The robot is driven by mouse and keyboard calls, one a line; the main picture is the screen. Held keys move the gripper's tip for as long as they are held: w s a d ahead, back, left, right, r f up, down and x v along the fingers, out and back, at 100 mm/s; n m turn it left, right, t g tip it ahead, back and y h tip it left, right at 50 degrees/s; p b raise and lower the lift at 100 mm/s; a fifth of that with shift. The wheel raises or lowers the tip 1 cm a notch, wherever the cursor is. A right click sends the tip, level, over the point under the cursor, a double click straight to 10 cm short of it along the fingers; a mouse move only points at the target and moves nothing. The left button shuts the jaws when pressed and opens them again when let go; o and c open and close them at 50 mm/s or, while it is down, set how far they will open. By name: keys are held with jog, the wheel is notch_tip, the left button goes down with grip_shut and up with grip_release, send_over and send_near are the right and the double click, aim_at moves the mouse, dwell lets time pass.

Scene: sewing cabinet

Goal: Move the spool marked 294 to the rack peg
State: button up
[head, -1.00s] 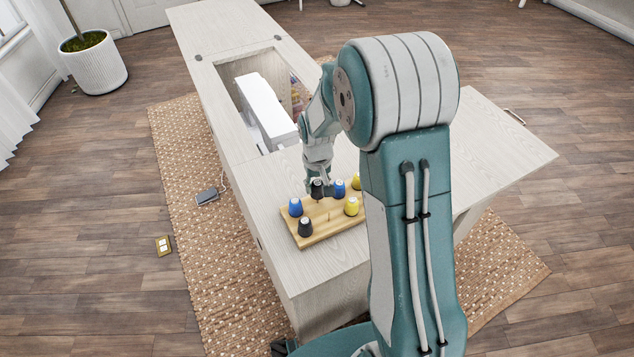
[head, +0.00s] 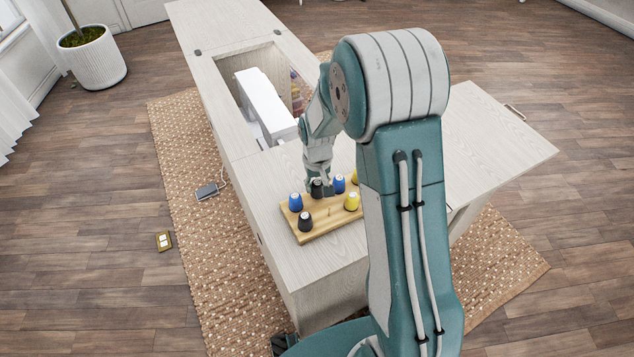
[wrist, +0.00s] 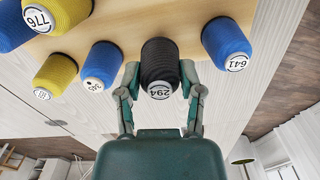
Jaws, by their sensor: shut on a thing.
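The black spool marked 294 (wrist: 160,55) is between the two fingers of my gripper (wrist: 159,72), with its label facing the wrist camera. My gripper is shut on it. In the head view the same black spool (head: 317,189) is in my gripper (head: 318,184) at the far side of the wooden rack (head: 310,236), in line with the blue spools there. I cannot tell whether it is fully seated. A bare rack peg (head: 329,211) shows near the middle of the rack.
Other spools on the rack are a blue one (head: 295,202), a black one (head: 305,222), another blue one (head: 339,184) and a yellow one (head: 351,201). In the wrist view a blue spool marked 641 (wrist: 226,42) stands close right. The white machine (head: 265,105) sits in the cabinet well behind.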

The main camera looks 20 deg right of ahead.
jog(key=o, duration=0.9)
notch_tip(320, 180, up, 12)
jog(key=shift+f, duration=0.1)
dwell(0.5)
